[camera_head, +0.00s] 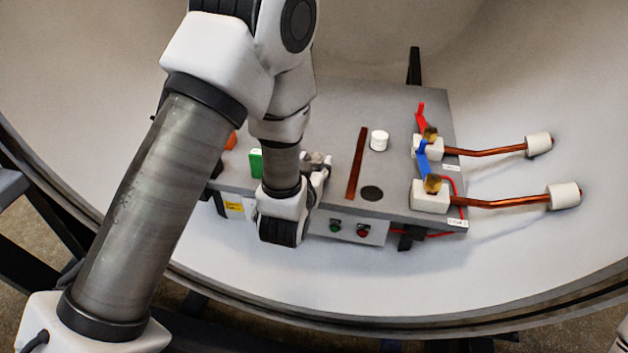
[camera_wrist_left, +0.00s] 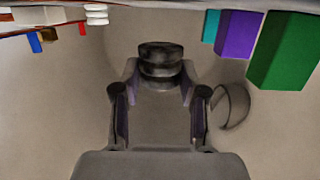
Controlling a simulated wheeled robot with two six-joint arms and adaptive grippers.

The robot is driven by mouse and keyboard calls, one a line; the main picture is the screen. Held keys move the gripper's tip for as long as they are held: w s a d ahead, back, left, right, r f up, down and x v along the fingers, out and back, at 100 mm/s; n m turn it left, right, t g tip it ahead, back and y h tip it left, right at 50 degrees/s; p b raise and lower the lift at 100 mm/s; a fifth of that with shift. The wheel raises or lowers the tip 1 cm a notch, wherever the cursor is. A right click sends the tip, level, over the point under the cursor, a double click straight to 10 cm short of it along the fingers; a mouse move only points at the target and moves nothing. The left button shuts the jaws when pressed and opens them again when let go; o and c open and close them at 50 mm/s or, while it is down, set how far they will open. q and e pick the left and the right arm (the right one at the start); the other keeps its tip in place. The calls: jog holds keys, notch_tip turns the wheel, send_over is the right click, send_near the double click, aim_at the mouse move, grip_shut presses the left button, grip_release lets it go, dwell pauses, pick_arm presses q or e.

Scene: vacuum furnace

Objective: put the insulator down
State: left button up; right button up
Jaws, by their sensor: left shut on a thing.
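My left gripper (camera_head: 318,166) is at the near part of the grey table, left of the brown strip, partly hidden by my own arm. In the left wrist view the left gripper (camera_wrist_left: 159,78) is shut on a dark ribbed insulator (camera_wrist_left: 160,58), which sits between the fingertips. The held insulator cannot be made out in the head view. A white ribbed insulator (camera_head: 379,140) stands on the table right of the strip; it also shows in the left wrist view (camera_wrist_left: 96,14). A dark round disc or spot (camera_head: 371,193) lies near the front edge. My right gripper is not in view.
The grey table (camera_head: 400,105) stands inside a large pale curved vessel. A brown strip (camera_head: 356,163) crosses its middle. White blocks with red (camera_head: 422,118) and blue (camera_head: 423,160) levers and copper rods are at the right. A green block (camera_head: 256,163) is left of the gripper.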

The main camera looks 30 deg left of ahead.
pick_arm(q)
jog(key=f, duration=0.3)
jog(key=shift+w+a+f, duration=0.1)
jog(key=shift+w+a, duration=0.1)
jog(key=shift+w+f, duration=0.15)
jog(key=shift+f, duration=0.2)
jog(key=o, duration=1.2)
